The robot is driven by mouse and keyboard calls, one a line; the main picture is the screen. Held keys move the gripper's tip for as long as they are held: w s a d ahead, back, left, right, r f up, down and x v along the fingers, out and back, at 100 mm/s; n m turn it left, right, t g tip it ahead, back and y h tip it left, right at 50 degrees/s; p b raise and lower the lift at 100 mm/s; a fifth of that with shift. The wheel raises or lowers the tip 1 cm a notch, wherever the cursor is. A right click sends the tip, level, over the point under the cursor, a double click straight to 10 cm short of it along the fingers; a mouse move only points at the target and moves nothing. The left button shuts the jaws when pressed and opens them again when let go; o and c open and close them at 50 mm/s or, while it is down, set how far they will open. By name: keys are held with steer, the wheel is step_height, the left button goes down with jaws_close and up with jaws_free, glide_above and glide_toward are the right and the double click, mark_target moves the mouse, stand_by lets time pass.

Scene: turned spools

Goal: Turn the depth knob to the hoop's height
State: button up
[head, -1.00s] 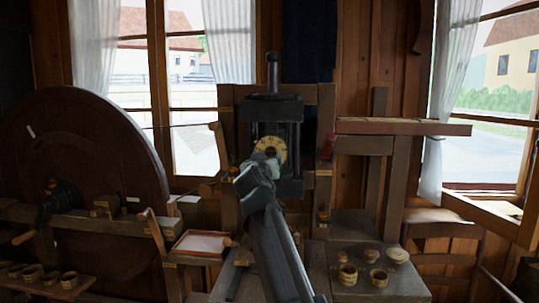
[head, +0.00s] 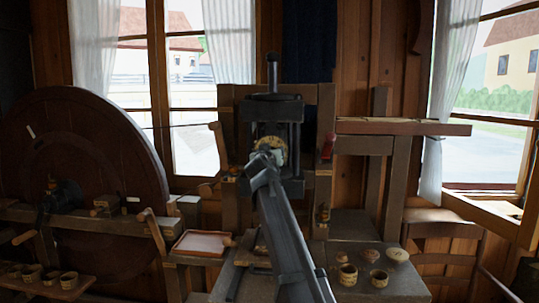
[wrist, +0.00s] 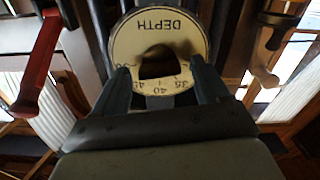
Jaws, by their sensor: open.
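The depth dial (wrist: 160,28) is a cream disc lettered DEPTH, upside down in the wrist view, with numbers such as 40 and 35 along its lower edge. A dark knob (wrist: 158,62) sits at its centre. My gripper (wrist: 162,78) is open, its fingers on either side of the knob with gaps between; contact does not show. In the head view my gripper (head: 266,160) covers most of the dial (head: 278,143) on the dark iron machine (head: 271,108). Small wooden hoops (head: 347,276) stand on the right bench; which one the task means is unclear.
A red handle (head: 329,147) is right of the machine and shows at left in the wrist view (wrist: 38,65). A large dark wheel (head: 85,160) fills the left side. A shallow tray (head: 201,243) lies left of my arm. More small cups (head: 50,278) stand at lower left.

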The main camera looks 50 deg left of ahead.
steer(key=c, duration=1.1)
steer(key=shift+o, duration=0.2)
steer(key=shift+n, duration=0.3)
steer(key=shift+s+a+f+n, duration=0.1)
steer(key=shift+n, duration=3.7)
steer(key=shift+f+n, duration=0.1)
steer(key=shift+n, duration=3.7)
